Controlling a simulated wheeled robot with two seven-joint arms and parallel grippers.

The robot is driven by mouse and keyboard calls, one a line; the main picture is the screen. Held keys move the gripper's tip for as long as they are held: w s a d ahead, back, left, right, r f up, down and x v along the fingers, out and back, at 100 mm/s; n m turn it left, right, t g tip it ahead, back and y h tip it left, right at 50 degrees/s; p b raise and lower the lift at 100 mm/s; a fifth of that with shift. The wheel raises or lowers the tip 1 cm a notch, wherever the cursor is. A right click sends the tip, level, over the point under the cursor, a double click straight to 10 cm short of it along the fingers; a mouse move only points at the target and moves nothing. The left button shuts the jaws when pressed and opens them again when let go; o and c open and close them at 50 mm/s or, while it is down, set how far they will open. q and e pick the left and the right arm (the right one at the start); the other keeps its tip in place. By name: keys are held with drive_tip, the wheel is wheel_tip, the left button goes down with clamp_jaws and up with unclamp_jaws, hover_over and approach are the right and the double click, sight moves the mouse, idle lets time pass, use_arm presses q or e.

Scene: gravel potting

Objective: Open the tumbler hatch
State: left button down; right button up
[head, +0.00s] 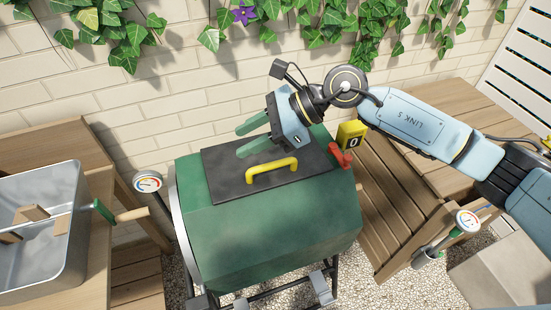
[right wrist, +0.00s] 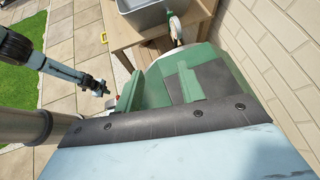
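The tumbler (head: 270,225) is a green drum on a dark frame. Its dark hatch (head: 225,165) lies flat and closed on top, with a yellow bar handle (head: 272,172) across it. My right gripper (head: 244,138) is open, its two green fingers apart and empty. In the head view it appears over the far part of the hatch, beyond the handle and not around it. The right wrist view shows the fingers (right wrist: 160,90) with the hatch (right wrist: 216,80) behind them. My left gripper (right wrist: 98,87) shows small in that view, away from the tumbler; its opening is unclear.
A red part (head: 342,156) and a yellow counter reading 0 (head: 351,134) sit at the tumbler's right end. A metal tub (head: 75,225) stands on a wooden table at left. A wooden bench (head: 400,215) is at right. A brick wall (head: 150,85) with ivy stands behind.

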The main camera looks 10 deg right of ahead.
sight(273, 164)
drive_tip(key=w+d+f+n+h, duration=0.1)
drive_tip(key=w+d+h, duration=0.15)
drive_tip(key=d, duration=0.35)
drive_tip(key=w+d+f+n+h, duration=0.2)
drive_tip(key=d+h, duration=0.2)
drive_tip(key=d, duration=0.1)
drive_tip(key=shift+m+t, duration=0.3)
drive_tip(key=p+x, duration=0.1)
drive_tip(key=x, duration=1.1)
drive_tip(key=shift+f+p, duration=0.3)
clamp_jaws()
